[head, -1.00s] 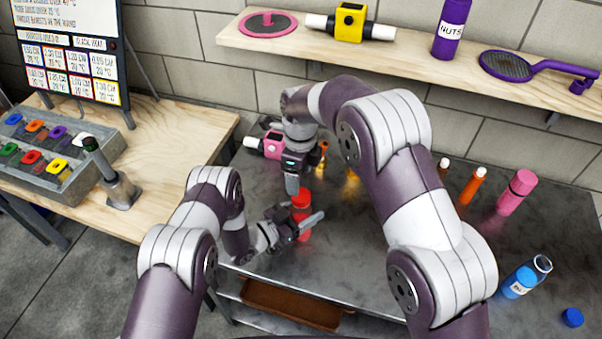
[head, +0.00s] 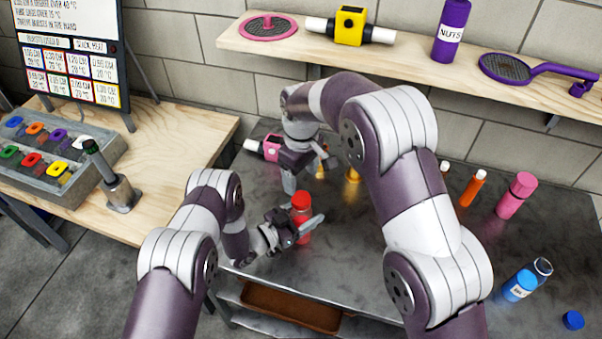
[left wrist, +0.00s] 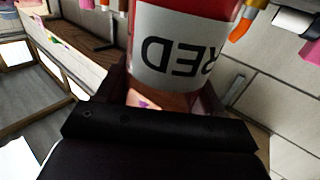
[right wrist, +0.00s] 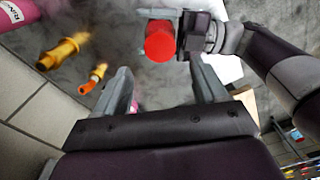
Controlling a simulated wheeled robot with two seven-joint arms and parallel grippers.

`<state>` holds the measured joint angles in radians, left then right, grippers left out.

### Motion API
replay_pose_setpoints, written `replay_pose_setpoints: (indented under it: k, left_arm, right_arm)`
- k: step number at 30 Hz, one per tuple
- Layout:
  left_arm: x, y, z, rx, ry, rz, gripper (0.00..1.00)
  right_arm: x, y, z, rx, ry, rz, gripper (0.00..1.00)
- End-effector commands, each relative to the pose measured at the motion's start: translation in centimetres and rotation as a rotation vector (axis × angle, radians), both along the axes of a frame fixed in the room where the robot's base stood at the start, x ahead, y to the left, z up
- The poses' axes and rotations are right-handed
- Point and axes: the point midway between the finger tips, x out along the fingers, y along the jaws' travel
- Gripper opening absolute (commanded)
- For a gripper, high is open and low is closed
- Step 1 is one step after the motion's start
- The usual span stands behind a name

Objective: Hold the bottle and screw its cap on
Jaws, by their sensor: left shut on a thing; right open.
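The red bottle (head: 302,229) stands upright over the grey table. Its white label, reading RED, shows upside down in the left wrist view (left wrist: 180,45). A red cap (head: 301,201) sits on its top, also seen end-on in the right wrist view (right wrist: 159,43); how tightly it sits I cannot tell. My left gripper (head: 303,226) is shut on the bottle's body from the left side. My right gripper (head: 307,176) is open and empty, just above and behind the cap. In the right wrist view the cap is beyond the spread fingertips, apart from both.
Pink (head: 515,197) and orange (head: 472,188) bottles stand farther back. A pink-and-white object (head: 266,149) lies behind my right gripper. A wall shelf (head: 400,52) runs above.

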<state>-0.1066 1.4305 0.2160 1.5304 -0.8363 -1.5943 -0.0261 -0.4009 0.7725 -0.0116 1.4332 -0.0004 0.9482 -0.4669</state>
Motion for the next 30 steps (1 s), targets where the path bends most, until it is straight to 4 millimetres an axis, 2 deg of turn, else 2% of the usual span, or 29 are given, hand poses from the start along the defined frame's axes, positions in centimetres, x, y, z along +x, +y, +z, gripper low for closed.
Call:
replay_pose_setpoints:
  k: [8, 21, 30]
  left_arm:
    - [0.0, 0.0, 0.0, 0.000, -0.001, 0.000, 0.00]
    - [0.0, 0.0, 0.0, 0.000, -0.001, 0.000, 0.00]
    - [0.0, 0.0, 0.0, 0.000, -0.001, 0.000, 0.00]
  right_arm:
    - [0.0, 0.0, -0.6, 0.000, 0.001, -0.003, 0.71]
    - [0.0, 0.0, -7.0, 0.000, 0.001, -0.004, 0.71]
    - [0.0, 0.0, -8.0, 0.000, 0.000, -0.004, 0.71]
